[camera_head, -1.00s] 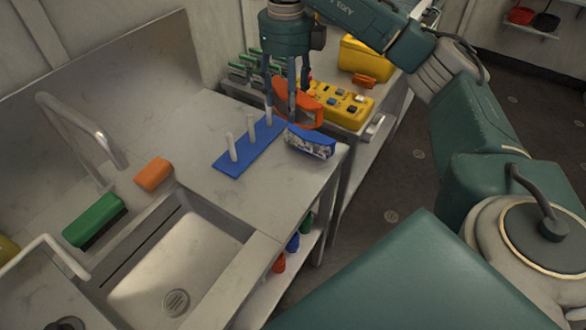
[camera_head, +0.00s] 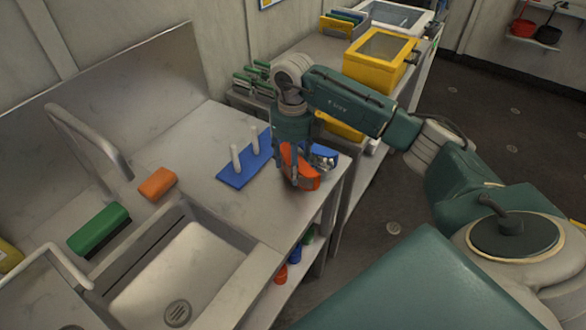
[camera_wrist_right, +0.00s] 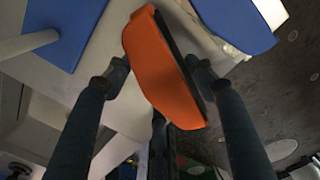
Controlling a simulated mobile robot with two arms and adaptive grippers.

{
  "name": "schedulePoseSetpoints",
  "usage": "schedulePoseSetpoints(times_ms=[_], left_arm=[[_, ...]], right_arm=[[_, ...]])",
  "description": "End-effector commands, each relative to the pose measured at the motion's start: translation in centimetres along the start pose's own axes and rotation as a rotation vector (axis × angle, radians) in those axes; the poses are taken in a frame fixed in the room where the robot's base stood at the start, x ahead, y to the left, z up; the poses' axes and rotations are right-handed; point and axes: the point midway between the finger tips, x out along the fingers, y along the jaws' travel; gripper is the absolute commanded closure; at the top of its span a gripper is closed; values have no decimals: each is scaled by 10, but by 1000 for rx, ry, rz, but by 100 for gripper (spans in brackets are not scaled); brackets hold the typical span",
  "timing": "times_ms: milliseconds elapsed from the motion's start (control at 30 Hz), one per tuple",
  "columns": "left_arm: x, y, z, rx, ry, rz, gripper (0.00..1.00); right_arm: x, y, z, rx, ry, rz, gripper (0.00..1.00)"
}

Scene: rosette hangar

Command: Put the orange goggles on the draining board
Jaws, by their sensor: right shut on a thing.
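My right gripper (camera_head: 296,182) is shut on the orange goggles (camera_head: 306,176), low over the grey worktop beside the sink, near its right edge. In the right wrist view the orange goggles (camera_wrist_right: 163,72) sit tilted between the two fingers, with their dark lens side to the right. I cannot tell if they touch the worktop. The grey worktop (camera_head: 225,200), to the right of the sink, looks like the draining board. A blue board (camera_head: 236,177) with upright white pegs lies on it, left of the gripper. My left gripper is not in view.
Blue goggles (camera_head: 325,156) lie just behind the orange ones, close to my gripper. The sink (camera_head: 185,275), a tap (camera_head: 95,140), an orange block (camera_head: 157,184) and a green brush (camera_head: 98,228) are to the left. Bare worktop lies between sink and gripper.

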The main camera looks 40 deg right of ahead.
Motion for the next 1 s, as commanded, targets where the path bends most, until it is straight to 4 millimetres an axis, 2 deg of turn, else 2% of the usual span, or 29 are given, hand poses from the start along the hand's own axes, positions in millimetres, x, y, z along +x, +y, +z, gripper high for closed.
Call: schedulePoseSetpoints(times_ms=[100,200,567,600,667,700,1000], left_arm=[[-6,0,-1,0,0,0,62],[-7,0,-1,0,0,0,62],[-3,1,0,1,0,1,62],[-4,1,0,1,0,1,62],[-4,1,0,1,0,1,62],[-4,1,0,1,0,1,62],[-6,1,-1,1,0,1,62]], right_arm=[[17,0,-1,1,4,1,72],[25,0,0,1,1,0,72],[30,0,0,0,0,0,72],[30,0,0,1,0,0,41],[29,0,0,1,1,0,29],[29,0,0,1,1,0,26],[27,0,0,1,0,0,26]])
